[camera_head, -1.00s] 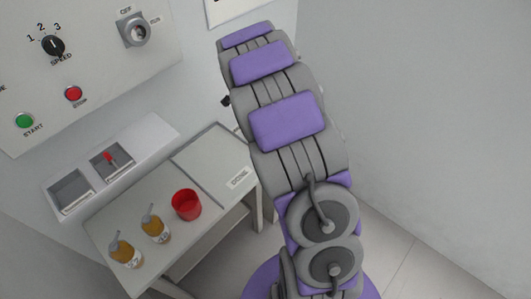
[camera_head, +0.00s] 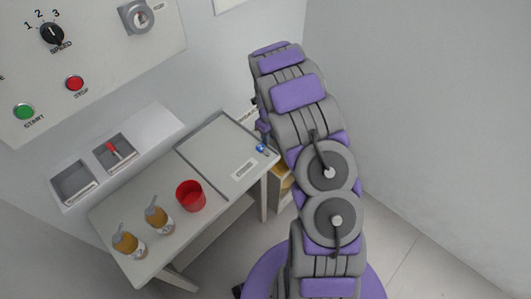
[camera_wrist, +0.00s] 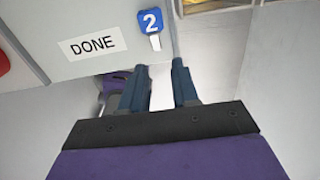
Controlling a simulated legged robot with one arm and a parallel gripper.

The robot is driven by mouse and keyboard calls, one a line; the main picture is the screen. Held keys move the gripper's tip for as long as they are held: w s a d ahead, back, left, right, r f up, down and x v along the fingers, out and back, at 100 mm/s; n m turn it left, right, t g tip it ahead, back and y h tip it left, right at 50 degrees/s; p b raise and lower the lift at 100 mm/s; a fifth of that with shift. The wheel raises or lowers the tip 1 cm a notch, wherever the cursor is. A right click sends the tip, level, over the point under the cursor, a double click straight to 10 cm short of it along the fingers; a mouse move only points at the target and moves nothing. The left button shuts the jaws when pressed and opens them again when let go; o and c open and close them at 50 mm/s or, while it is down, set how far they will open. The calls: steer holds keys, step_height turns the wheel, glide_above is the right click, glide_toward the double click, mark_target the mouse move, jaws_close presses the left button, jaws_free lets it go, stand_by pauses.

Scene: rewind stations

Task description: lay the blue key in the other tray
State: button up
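The blue key (camera_head: 261,148) lies at the right corner of the DONE area of the table. In the wrist view its blue tag (camera_wrist: 149,22) reads 2, with a pale shaft pointing toward me. My gripper (camera_wrist: 159,66) is open and empty, its two dark fingers just short of the key and apart from it. In the head view my gripper is mostly hidden behind my arm. Two small trays sit on a wall ledge. The left tray (camera_head: 91,191) is empty. The right tray (camera_head: 129,160) holds a red key (camera_head: 114,150).
The table (camera_head: 128,262) carries a red cup (camera_head: 190,196) and two amber bottles (camera_head: 127,242) (camera_head: 158,220). The DONE label (camera_head: 244,169) is on its right part. A control panel with START (camera_head: 24,111) and STOP (camera_head: 75,83) buttons is above the ledge.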

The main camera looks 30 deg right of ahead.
mark_target(267, 153)
step_height(267, 153, down, 3)
steer(key=shift+f, duration=0.1)
steer(key=shift+a+f+b, duration=0.35)
steer(key=shift+f+b, duration=0.05)
steer(key=shift+f, duration=0.25)
step_height(267, 153, down, 4)
steer(key=shift+a+r+b, duration=0.1)
steer(key=shift+r+b, duration=0.05)
steer(key=shift+b, duration=0.25)
steer(key=shift+f, duration=0.25)
steer(key=shift+r, duration=0.1)
jaws_close()
